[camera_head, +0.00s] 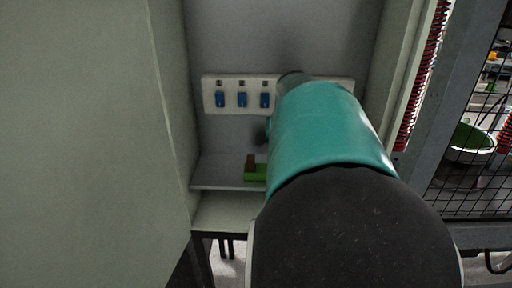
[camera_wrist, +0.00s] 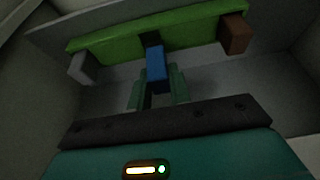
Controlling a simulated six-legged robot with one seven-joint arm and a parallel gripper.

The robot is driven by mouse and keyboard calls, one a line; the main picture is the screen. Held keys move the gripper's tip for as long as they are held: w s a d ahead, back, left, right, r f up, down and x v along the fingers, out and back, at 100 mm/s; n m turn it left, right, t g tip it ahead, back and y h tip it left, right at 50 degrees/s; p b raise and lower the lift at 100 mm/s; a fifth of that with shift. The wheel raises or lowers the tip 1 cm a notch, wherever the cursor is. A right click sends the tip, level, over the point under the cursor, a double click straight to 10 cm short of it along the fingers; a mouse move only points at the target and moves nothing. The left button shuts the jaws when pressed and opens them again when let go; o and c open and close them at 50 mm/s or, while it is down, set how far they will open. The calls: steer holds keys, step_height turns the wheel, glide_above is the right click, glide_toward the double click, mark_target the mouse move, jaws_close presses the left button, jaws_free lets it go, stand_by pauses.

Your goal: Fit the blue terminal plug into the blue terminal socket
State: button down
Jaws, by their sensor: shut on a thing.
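A blue block-shaped plug (camera_wrist: 157,68) stands between the fingers of my gripper (camera_wrist: 156,84) in the wrist view. My gripper is shut on it. The plug's far end is at a dark piece (camera_wrist: 150,39) midway along a green bar (camera_wrist: 195,30). I cannot tell whether it touches or enters that piece. In the head view the green bar (camera_head: 255,177) lies low on a shelf, partly behind my arm. My gripper is hidden there. A white panel (camera_head: 230,108) on the back wall carries several blue terminal pieces (camera_head: 242,99). My arm covers its right part.
A grey block (camera_wrist: 82,68) and a brown block (camera_wrist: 234,34) sit at the bar's two ends. Grey cabinet walls (camera_head: 165,120) stand close on both sides. The shelf (camera_head: 215,173) is bare left of the bar. A mesh fence (camera_head: 470,190) is at the right.

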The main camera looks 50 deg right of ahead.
steer(key=f, duration=0.3)
steer(key=shift+s+f, duration=0.1)
steer(key=shift+s, duration=0.2)
steer(key=shift+w+d, duration=0.1)
steer(key=shift+d, duration=0.05)
steer(key=c, duration=1.3)
jaws_free()
steer(key=v, duration=1.2)
